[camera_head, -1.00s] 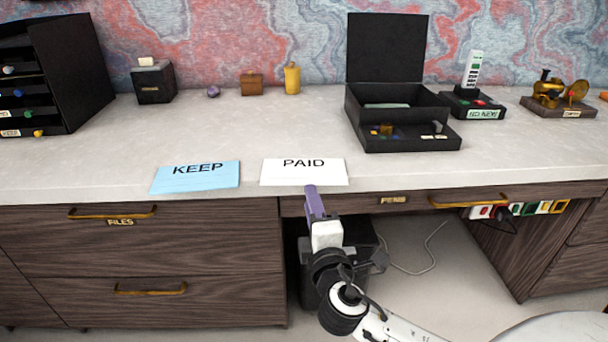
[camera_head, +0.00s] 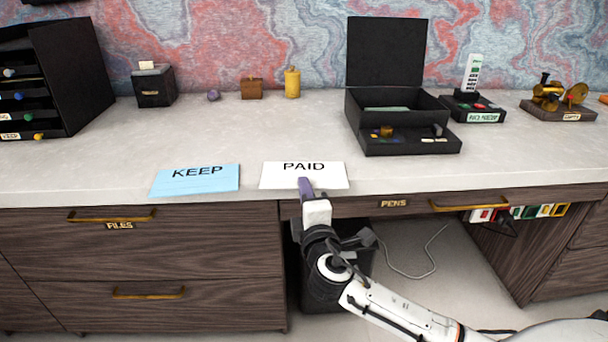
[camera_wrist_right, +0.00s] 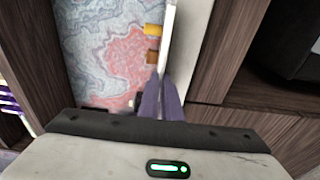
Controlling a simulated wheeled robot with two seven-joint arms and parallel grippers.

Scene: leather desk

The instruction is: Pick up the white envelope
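The white envelope (camera_head: 323,181), marked PAID, lies on the desk's front edge beside the blue envelope (camera_head: 196,182) marked KEEP. My right gripper (camera_head: 304,184) is at the middle of its front edge, its purple fingers overlapping the edge in the head view. In the right wrist view, the two fingers (camera_wrist_right: 162,92) are close together, and the white envelope (camera_wrist_right: 170,30) shows edge-on as a thin strip running between their tips. The gripper looks shut on it. The envelope still lies flat on the desk. My left gripper is not in view.
A black open box (camera_head: 403,134) stands on the desk at right of centre. A black drawer rack (camera_head: 75,70) is at the left. The desk front has drawers with brass handles (camera_head: 148,293). A dark bin (camera_head: 325,287) stands under the desk. The desk middle is clear.

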